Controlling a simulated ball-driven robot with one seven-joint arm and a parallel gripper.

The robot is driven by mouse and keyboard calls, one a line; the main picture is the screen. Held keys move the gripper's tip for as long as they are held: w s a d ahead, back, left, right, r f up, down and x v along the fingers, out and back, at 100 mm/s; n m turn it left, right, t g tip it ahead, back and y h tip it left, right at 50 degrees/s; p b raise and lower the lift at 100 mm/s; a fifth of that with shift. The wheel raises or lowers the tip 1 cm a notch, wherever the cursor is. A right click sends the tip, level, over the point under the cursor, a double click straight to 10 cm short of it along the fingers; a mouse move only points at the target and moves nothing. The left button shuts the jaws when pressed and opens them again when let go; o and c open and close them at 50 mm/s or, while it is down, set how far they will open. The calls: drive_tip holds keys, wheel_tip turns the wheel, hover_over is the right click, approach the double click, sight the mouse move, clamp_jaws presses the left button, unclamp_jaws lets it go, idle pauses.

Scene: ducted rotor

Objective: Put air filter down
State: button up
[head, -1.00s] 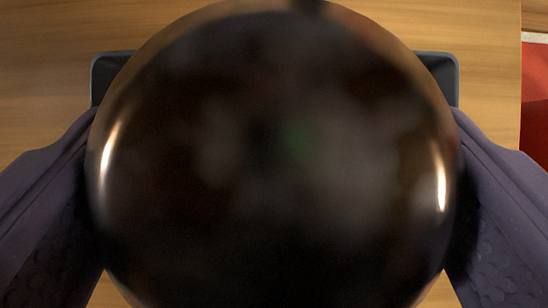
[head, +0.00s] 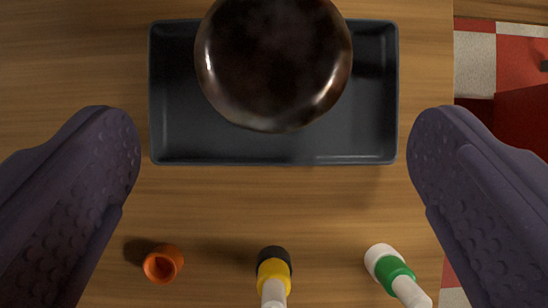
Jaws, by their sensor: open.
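A dark brown, glossy round object (head: 273,65), which I take to be the air filter, is at the dark grey rectangular tray (head: 165,135). It covers the middle of the tray and its far rim; its top is cut off by the picture edge. It seems to rest in the tray, but its underside is hidden. My gripper (head: 274,140) is wide open and empty, with one finger on each side of the tray's near edge. Both fingers are apart from the round object.
On the wooden table (head: 210,215) near me are a small orange cup-like piece (head: 163,264), a black, yellow and white piece (head: 273,272) and a white and green piece (head: 390,268). A red and white checkered floor (head: 500,50) shows beyond the table's right edge.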

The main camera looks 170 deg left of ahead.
drive_tip(key=shift+p+v, duration=0.35)
drive_tip(key=shift+v, duration=0.65)
drive_tip(key=w+a+r+n+t+y, duration=0.1)
drive_tip(key=w+a+r+t, duration=0.15)
drive_tip(key=r, duration=0.75)
drive_tip(key=w+a+r+n+t+y, duration=0.15)
drive_tip(key=w+r, duration=0.25)
drive_tip(key=r, duration=0.7)
drive_tip(key=w+a+r+t+y, duration=0.1)
drive_tip(key=w+r+t+y, duration=0.15)
drive_tip(key=r, duration=0.75)
drive_tip(key=s+d+r+h, duration=0.1)
drive_tip(key=s+d+r, duration=0.1)
drive_tip(key=r, duration=0.6)
drive_tip(key=s+d+r+t+h, duration=0.1)
drive_tip(key=s+d+r, duration=0.1)
drive_tip(key=s+r, duration=0.2)
drive_tip(key=s+d+r+t+h, duration=0.1)
drive_tip(key=s+d+r, duration=0.1)
drive_tip(key=r, duration=0.9)
drive_tip(key=shift+s+r+h, duration=0.35)
drive_tip(key=shift+s+h, duration=0.05)
drive_tip(key=shift+s, duration=0.35)
